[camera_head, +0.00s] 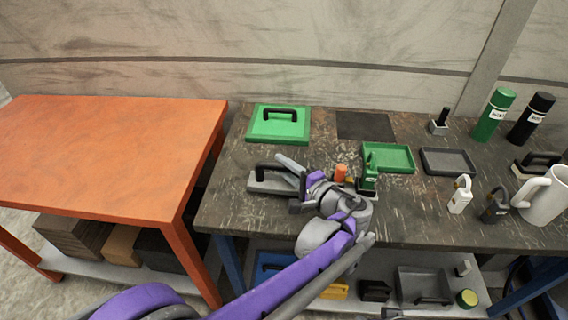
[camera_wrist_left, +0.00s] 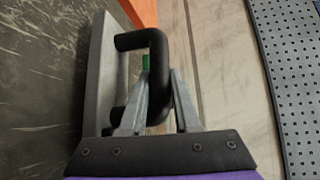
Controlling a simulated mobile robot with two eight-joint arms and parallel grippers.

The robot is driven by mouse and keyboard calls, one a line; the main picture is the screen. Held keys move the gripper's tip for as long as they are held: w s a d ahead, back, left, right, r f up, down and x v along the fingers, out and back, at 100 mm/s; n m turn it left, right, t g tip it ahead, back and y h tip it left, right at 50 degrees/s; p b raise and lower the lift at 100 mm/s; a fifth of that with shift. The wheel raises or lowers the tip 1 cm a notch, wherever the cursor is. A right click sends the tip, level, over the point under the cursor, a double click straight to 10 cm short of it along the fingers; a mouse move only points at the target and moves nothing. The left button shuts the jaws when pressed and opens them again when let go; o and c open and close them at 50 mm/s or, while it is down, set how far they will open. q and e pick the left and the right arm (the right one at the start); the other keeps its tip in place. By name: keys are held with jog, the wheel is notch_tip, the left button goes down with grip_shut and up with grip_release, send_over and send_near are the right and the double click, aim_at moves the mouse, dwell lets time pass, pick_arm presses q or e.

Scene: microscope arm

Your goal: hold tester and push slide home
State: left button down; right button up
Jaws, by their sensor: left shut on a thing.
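A grey plate (camera_head: 258,186) with a black bar handle (camera_head: 268,168) lies on the dark workbench near its left end. My left gripper (camera_head: 293,180) reaches it from the right and is shut on the handle. In the left wrist view, the grey fingers (camera_wrist_left: 152,100) are on either side of the black handle (camera_wrist_left: 157,62), and the grey plate (camera_wrist_left: 97,85) is to the left. I cannot tell which thing is the tester or the slide. A green upright device (camera_head: 369,172) stands just right of my wrist, partly hidden. My right gripper is not in view.
A green plate with a handle (camera_head: 278,124) lies behind. A small orange cylinder (camera_head: 341,172) is close to my wrist. A green tray (camera_head: 400,156), a dark tray (camera_head: 448,161), bottles and a white mug (camera_head: 545,196) stand to the right. An orange table (camera_head: 110,150) is at left.

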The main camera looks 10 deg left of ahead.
aim_at(343, 177)
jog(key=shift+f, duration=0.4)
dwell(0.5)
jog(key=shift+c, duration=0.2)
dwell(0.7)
